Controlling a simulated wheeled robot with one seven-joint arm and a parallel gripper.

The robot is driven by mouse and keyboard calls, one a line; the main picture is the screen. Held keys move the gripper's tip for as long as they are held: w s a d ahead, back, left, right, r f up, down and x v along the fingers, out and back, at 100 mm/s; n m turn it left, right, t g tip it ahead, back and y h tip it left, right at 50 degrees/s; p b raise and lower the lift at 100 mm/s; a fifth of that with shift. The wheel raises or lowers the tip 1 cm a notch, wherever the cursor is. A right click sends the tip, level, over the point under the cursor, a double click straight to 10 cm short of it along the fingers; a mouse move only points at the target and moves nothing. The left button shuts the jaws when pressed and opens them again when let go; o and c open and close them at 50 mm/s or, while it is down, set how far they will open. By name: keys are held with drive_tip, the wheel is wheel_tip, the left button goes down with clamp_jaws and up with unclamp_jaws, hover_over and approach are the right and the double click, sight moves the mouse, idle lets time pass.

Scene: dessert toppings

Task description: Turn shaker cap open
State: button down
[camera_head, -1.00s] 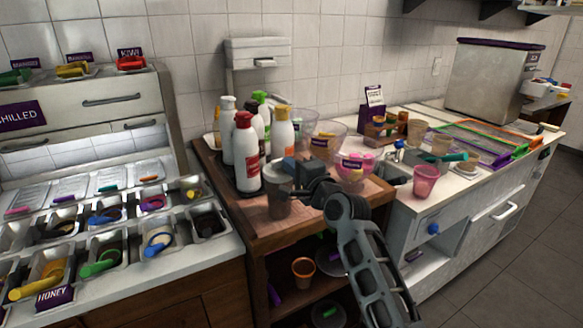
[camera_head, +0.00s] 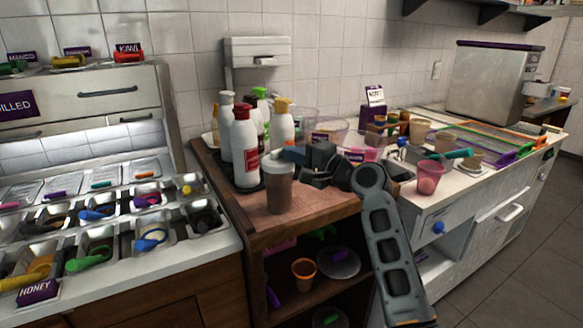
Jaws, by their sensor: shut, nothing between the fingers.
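The shaker (camera_head: 279,192), a brownish translucent cup with a grey cap, stands upright near the front of the wooden cart top (camera_head: 325,207). My gripper (camera_head: 293,155) is dark and lies just above and to the right of the shaker's cap in the head view. Its fingers look closed, with nothing seen between them. I cannot tell whether the fingertips touch the cap. The turn position of the cap is too small to make out.
White bottles with coloured caps, including a red-capped one (camera_head: 244,145), crowd just left of the shaker. A pink cup (camera_head: 430,177) stands on the right counter. Topping trays (camera_head: 100,232) fill the left counter.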

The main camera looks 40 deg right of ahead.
drive_tip(key=shift+w+d+n+g+y+b, duration=0.4)
drive_tip(key=shift+w+n+g+y+b, duration=0.25)
drive_tip(key=shift+n+y, duration=0.9)
drive_tip(key=shift+w+d+n+g+y+b, duration=0.55)
drive_tip(key=shift+n+y+b, duration=0.3)
drive_tip(key=shift+y, duration=1.25)
drive_tip(key=shift+w+d+n+g+y+b, duration=0.35)
drive_tip(key=shift+n+g+y+b, duration=0.35)
drive_tip(key=shift+n+y, duration=0.9)
drive_tip(key=shift+m, duration=0.3)
